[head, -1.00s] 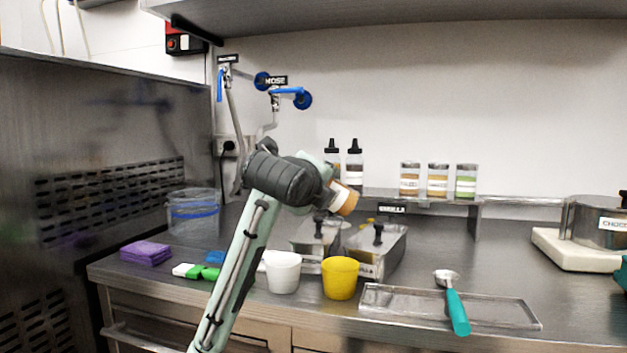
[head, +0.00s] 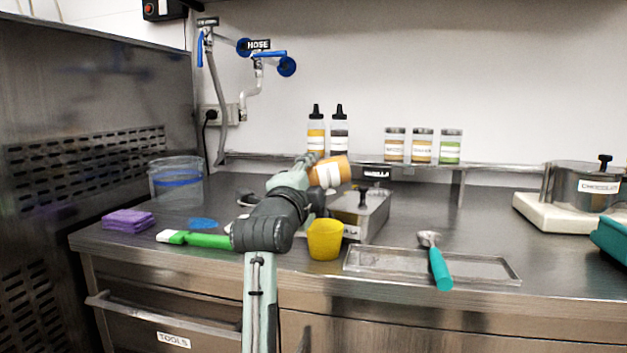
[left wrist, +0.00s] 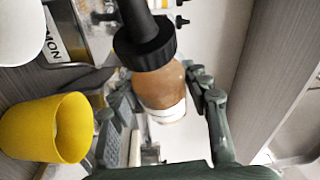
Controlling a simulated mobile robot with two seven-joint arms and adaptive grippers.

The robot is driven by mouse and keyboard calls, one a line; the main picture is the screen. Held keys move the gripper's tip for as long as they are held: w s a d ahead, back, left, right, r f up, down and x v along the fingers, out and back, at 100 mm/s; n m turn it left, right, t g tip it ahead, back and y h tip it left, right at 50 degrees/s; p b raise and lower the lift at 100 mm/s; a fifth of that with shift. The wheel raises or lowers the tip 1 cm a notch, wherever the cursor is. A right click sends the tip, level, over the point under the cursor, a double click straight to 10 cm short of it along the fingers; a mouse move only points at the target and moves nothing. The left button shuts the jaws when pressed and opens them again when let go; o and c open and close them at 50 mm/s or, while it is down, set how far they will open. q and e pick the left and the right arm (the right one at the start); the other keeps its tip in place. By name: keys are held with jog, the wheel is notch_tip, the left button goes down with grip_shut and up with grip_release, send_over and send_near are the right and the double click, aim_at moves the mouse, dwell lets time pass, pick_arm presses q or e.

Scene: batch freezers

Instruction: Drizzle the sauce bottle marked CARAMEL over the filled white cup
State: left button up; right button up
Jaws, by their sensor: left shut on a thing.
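My left gripper (head: 318,172) is shut on a brown-orange sauce bottle (head: 336,171), held tilted above the counter. In the left wrist view the gripper (left wrist: 160,115) has its fingers on both sides of the bottle (left wrist: 158,87), which has a black cap and a white label I cannot read. The white cup (left wrist: 18,32) shows partly at the upper left of the left wrist view; its contents cannot be seen there. In the head view my arm hides it. A yellow cup (head: 325,240) stands to the right of my arm. My right gripper is not in view.
Two bottles, orange (head: 316,138) and dark (head: 339,140), stand at the back by the shelf with several jars. A tray (head: 390,262) with a teal-handled scoop (head: 439,265) lies at right. A green-handled tool lies left.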

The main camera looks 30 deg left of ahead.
pick_arm(q)
jog(key=shift+f+b, duration=0.15)
jog(key=shift+b, duration=0.3)
jog(key=shift+s+a+r+n, duration=0.1)
jog(key=shift+r+n, duration=0.1)
jog(key=shift+n, duration=0.4)
jog(key=shift+s+a+r+n+t+y, duration=0.2)
jog(key=shift+r+n+t+y, duration=0.1)
jog(key=shift+r+n, duration=0.25)
jog(key=shift+s+a+r+n+t+y, duration=0.1)
jog(key=shift+a+r+n+t+y, duration=0.15)
jog(key=shift+n, duration=0.4)
jog(key=shift+s+a+r+n+t+y+b, duration=0.15)
jog(key=shift+r+n+t+y, duration=0.25)
jog(key=shift+n, duration=0.35)
jog(key=shift+s+a+r+n+t+y+b, duration=0.15)
jog(key=shift+r+n, duration=0.3)
jog(key=shift+n, duration=0.3)
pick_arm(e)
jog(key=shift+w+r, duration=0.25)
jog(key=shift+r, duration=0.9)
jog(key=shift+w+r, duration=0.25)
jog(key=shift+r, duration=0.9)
pick_arm(q)
jog(key=shift+p, duration=0.3)
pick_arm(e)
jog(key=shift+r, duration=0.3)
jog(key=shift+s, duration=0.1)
